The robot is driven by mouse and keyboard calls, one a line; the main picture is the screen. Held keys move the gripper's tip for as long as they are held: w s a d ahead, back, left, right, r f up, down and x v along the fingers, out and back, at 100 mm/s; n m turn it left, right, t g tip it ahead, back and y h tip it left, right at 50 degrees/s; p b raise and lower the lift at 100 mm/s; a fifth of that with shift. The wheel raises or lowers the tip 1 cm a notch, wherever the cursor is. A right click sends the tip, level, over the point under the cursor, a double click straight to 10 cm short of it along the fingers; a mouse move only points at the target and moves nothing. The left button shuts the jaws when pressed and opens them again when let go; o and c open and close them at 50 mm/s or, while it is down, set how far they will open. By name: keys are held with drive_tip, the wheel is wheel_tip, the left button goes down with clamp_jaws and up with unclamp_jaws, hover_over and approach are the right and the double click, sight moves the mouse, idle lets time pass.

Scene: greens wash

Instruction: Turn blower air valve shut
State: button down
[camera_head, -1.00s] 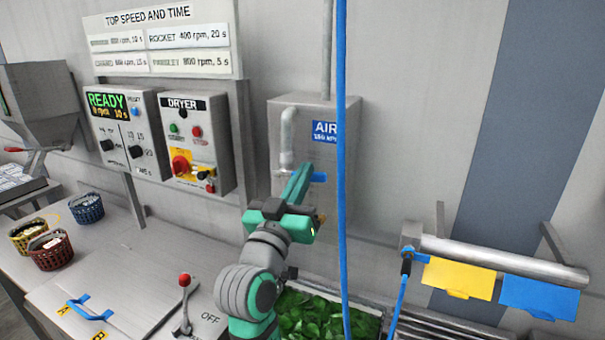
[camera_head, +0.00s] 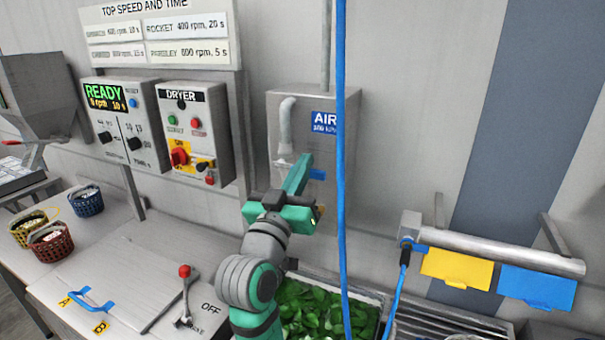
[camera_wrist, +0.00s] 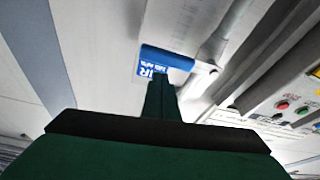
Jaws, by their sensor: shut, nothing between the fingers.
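The air box (camera_head: 355,110) is a grey wall cabinet with a blue AIR label (camera_head: 324,122) and a grey pipe (camera_head: 287,125) on its front. A small blue handle (camera_head: 318,174), which looks like the valve's, shows low on the box, just right of my fingers. My gripper (camera_head: 305,160) is shut and empty, its green fingers pointing up at the box front. In the wrist view the fingers (camera_wrist: 160,95) end just below the blue handle (camera_wrist: 166,57), which partly covers the label. I cannot tell whether they touch it. The valve body is mostly hidden.
A blue hose (camera_head: 342,200) hangs close right of my gripper. The dryer panel (camera_head: 216,135) is left of the box. Below are a tray of greens (camera_head: 300,305) and a red-knobbed lever (camera_head: 185,285). A horizontal pipe (camera_head: 490,253) with yellow and blue flaps is right.

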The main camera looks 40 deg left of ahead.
drive_tip(key=s+d, duration=0.2)
drive_tip(key=s, duration=0.7)
drive_tip(key=shift+s+d+f, duration=0.2)
drive_tip(key=shift+f, duration=0.2)
